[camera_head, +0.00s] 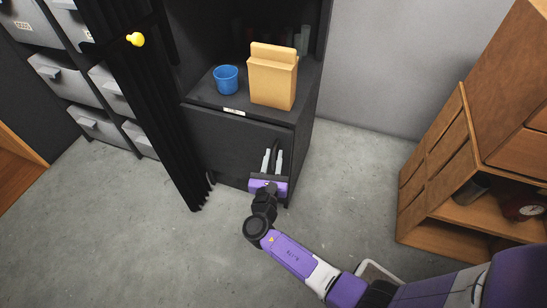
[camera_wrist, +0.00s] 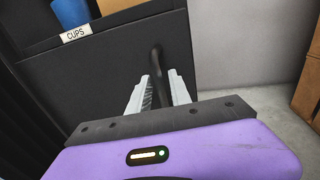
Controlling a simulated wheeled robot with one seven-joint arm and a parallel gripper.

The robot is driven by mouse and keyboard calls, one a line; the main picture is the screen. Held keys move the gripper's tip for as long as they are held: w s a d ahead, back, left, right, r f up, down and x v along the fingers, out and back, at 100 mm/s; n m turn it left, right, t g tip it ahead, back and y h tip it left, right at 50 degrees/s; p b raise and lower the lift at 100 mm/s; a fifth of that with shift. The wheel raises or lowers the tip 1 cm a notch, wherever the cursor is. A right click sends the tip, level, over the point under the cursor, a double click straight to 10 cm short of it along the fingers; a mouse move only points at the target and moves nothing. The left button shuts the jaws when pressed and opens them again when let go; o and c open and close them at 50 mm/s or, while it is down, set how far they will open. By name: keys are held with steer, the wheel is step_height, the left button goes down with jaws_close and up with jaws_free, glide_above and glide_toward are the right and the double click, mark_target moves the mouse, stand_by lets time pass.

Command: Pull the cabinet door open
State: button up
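The dark cabinet door (camera_head: 225,141) is the lower front panel of a black cabinet, below an open shelf. It looks shut, flush with the cabinet front. It also fills the left of the wrist view (camera_wrist: 90,85). A dark vertical bar handle (camera_wrist: 157,64) sits near the door's right edge. My gripper (camera_head: 272,162) is at the handle, its two light fingers on either side of it. In the wrist view the fingers (camera_wrist: 159,80) stand apart, with narrow gaps beside the bar. Whether either finger touches it lower down is hard to tell.
A blue cup (camera_head: 226,79) and a tan carton (camera_head: 272,77) stand on the shelf above the door. Wooden drawers (camera_head: 437,150) stand at right. The grey floor between is clear.

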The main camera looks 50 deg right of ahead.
jaws_close()
stand_by(1.2)
